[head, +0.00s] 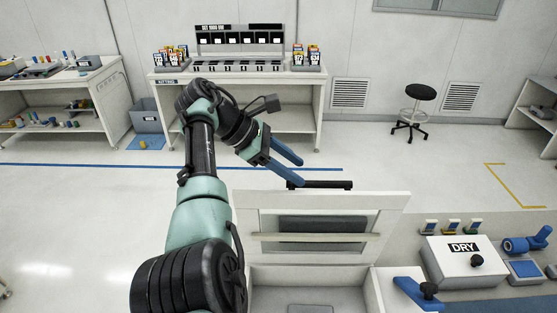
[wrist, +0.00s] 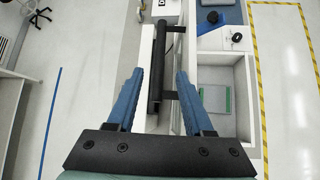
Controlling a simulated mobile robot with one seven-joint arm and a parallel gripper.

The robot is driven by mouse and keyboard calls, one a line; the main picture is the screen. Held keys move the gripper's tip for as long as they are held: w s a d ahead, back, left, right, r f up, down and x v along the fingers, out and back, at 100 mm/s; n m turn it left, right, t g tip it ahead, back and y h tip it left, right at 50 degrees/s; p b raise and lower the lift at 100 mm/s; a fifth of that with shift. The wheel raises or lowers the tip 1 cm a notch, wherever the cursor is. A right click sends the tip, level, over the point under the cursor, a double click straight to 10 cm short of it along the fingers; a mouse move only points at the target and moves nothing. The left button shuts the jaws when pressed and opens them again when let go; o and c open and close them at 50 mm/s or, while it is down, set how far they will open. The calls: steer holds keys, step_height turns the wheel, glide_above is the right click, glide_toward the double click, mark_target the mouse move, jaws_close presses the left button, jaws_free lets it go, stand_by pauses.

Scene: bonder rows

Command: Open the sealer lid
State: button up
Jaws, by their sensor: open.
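The sealer lid (head: 400,202) is a white framed panel with a window. It stands raised at the back of the open white box (head: 259,275), with a black bar handle (head: 325,184) along its top. In the wrist view the lid (wrist: 176,60) stands upright, with the handle (wrist: 157,62) on its left side and the open box to its right. My gripper (head: 301,173) is open and empty, at the left end of the handle. In the wrist view, the bar appears between the fingers of my gripper (wrist: 160,72); I cannot tell whether they touch it.
A white box marked DRY (head: 460,262) with a black knob stands to the right, beside blue fixtures (head: 527,242). A flat pad (wrist: 216,98) lies inside the open box. A workbench (head: 240,74) and a stool (head: 416,105) stand behind, across clear floor.

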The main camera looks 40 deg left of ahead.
steer(key=shift+b+v, duration=0.55)
steer(key=shift+v, duration=1.7)
